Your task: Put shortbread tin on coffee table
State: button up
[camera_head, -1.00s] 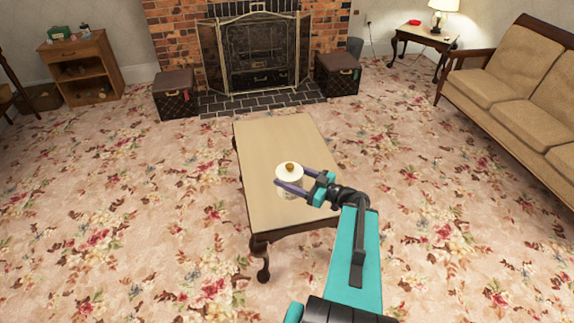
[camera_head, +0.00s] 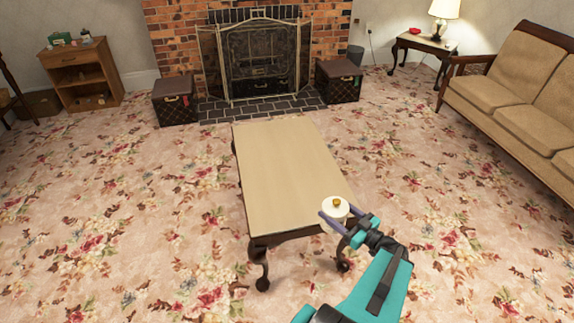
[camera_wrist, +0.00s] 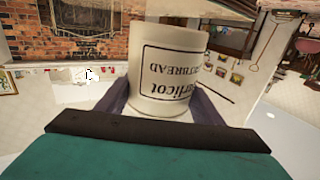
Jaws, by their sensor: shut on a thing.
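The shortbread tin (camera_head: 336,208) is a cream cylinder with a gold knob on its lid. In the wrist view the tin (camera_wrist: 165,75) shows dark label lettering upside down. My gripper (camera_head: 340,214) is shut on the tin, one finger on each side; the fingers also show in the wrist view (camera_wrist: 160,105). The coffee table (camera_head: 280,165) has a bare light wooden top and dark carved legs. In the head view the tin overlaps the table's near right corner. I cannot tell its height or whether it is over the top or just past the edge.
Two dark patterned boxes (camera_head: 175,98) (camera_head: 338,80) flank the fireplace screen (camera_head: 258,62). A small wooden shelf (camera_head: 82,72) stands at the back left. A tan sofa (camera_head: 520,80) and a lamp table (camera_head: 425,43) are at right. Floral carpet around the table is clear.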

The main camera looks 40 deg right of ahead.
jog(key=shift+w, duration=0.15)
jog(key=shift+w+d+f+b, duration=0.25)
jog(key=shift+w+d+b, duration=0.25)
jog(key=shift+b, duration=0.75)
jog(key=w+d+b, duration=0.4)
jog(key=w+b, duration=0.2)
jog(key=b, duration=0.9)
jog(key=shift+w+d+f, duration=0.3)
jog(key=shift+w+f, duration=0.1)
jog(key=b, duration=0.2)
jog(key=shift+w+d+b, duration=0.2)
jog(key=shift+w+b, duration=0.1)
jog(key=shift+w, duration=0.1)
jog(key=shift+w+d, duration=0.75)
jog(key=shift+w, duration=0.35)
jog(key=shift+w+d, duration=0.75)
jog(key=shift+w, duration=0.35)
jog(key=shift+f, duration=0.1)
jog(key=shift+f+b, duration=0.65)
jog(key=shift+f, duration=1.1)
jog(key=shift+f, duration=0.15)
